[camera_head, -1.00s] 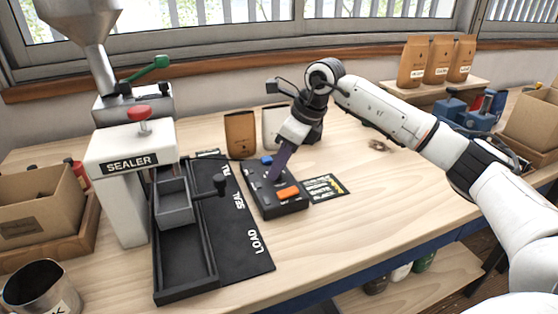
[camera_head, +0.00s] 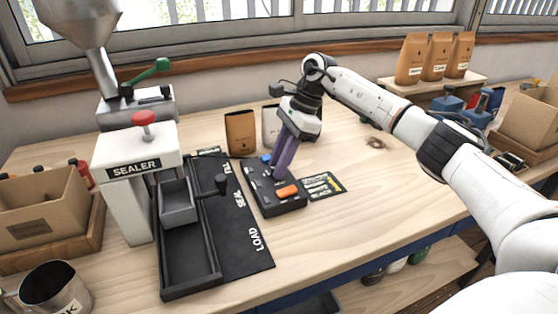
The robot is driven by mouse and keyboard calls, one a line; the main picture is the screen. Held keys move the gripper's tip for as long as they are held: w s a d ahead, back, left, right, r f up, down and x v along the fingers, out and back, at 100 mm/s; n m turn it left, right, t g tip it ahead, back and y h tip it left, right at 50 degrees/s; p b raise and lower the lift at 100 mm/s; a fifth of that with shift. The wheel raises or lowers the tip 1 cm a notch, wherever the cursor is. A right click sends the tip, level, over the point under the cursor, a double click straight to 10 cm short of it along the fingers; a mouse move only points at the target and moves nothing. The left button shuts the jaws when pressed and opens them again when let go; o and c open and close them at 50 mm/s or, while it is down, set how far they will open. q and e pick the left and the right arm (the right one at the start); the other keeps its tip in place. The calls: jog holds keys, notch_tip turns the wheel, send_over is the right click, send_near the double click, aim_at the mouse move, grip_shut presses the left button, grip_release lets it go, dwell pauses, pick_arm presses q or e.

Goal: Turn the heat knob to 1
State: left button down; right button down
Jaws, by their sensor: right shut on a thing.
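The black control box (camera_head: 267,207) sits on the wooden bench right of the sealer. It has an orange button (camera_head: 287,191) at its front right and a blue button (camera_head: 266,158) at its back. My right gripper (camera_head: 279,173) reaches down onto the top of the box between these two buttons, its purple fingers pointing down and slightly left. It is shut on what appears to be the heat knob, which the fingers hide, so its setting cannot be read. A small printed card (camera_head: 323,186) lies right of the box. My left gripper is not in view.
The white sealer (camera_head: 135,165) with a red knob and a black LOAD/SEAL/FILL mat (camera_head: 243,228) stand left of the box. A brown pouch (camera_head: 240,134) stands behind it. Cardboard boxes and a metal cup (camera_head: 55,290) are farther left. The bench at the right front is clear.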

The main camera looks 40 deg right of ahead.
dwell(0.4)
jog(key=c, duration=1.5)
grip_release()
jog(key=shift+c, duration=0.2)
jog(key=w+v, duration=0.1)
jog(key=v, duration=0.9)
jog(key=shift+s+r, duration=0.2)
jog(key=shift+s, duration=0.2)
jog(key=shift+s+f, duration=0.1)
